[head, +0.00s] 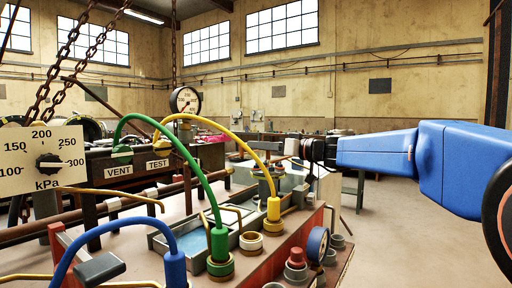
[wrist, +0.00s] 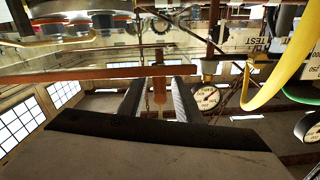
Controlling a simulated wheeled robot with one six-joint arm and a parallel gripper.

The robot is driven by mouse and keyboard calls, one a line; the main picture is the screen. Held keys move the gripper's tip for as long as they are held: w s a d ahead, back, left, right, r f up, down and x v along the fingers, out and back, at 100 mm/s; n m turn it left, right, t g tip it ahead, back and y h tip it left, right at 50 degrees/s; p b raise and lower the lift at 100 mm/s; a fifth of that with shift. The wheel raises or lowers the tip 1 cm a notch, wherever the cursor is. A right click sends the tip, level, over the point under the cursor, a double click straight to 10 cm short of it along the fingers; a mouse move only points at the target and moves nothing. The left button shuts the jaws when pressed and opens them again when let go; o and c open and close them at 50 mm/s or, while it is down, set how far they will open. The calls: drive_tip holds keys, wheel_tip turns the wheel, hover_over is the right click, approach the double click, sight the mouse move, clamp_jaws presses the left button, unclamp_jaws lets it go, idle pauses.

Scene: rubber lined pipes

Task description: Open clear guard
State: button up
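I cannot clearly make out the clear guard. A pale, glassy sheet (wrist: 75,55) across the upper left of the wrist view may be part of it, with a long reddish-brown bar (wrist: 90,73) running along its lower side. My gripper (wrist: 158,85) has its two grey fingers apart. An orange-brown upright piece shows between them, and I cannot tell whether it is near or far behind. In the head view my gripper (head: 296,149) is at the end of my blue arm, over the right rear of the bench. Its fingers are too small to read there.
Green (head: 185,150), yellow (head: 245,142) and blue (head: 150,225) hoses arch over the bench. A pressure dial (head: 45,160) and a round gauge (head: 185,101) stand left of my gripper. Chains (head: 65,55) hang at the upper left. Open floor (head: 400,220) lies on the right.

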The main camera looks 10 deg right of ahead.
drive_tip(key=shift+x, duration=0.9)
clamp_jaws()
